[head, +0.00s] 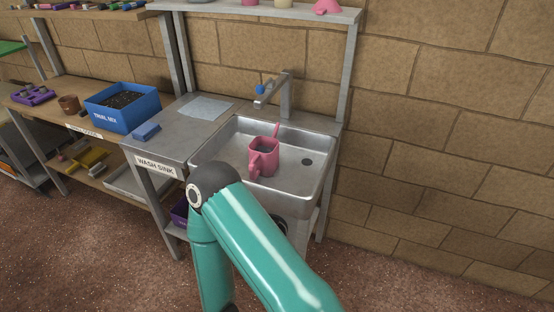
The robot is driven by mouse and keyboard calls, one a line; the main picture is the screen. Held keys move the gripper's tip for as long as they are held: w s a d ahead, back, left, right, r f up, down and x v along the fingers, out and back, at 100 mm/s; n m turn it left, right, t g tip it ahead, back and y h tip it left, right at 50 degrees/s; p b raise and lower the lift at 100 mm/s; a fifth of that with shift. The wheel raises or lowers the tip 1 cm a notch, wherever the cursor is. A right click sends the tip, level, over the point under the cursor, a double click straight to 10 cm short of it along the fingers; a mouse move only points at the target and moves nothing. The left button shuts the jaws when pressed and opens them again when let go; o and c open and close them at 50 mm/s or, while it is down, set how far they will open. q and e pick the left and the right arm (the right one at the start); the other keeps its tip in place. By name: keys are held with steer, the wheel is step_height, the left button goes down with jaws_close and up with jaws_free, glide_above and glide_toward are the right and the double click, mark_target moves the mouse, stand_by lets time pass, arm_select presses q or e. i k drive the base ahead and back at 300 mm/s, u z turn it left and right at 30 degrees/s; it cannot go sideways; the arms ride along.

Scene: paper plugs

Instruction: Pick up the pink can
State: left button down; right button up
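The pink can (264,158) is a watering can with a spout and handle. It stands upright inside the metal sink basin (316,186), left of the drain hole. A teal arm of mine with a dark joint rises in front of the sink, close below the can in the picture. Neither of my grippers shows in the head view, so I see nothing holding the can.
A faucet (286,95) with a blue knob stands behind the basin. A blue sponge (145,131) and a pale cloth (205,108) lie on the counter to the left. A blue box (123,113) of dark mix sits on the wooden bench. A shelf (285,13) runs above the sink.

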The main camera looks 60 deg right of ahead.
mark_target(263, 151)
steer(key=z, duration=1)
steer(key=i, duration=0.75)
steer(key=z, duration=0.2)
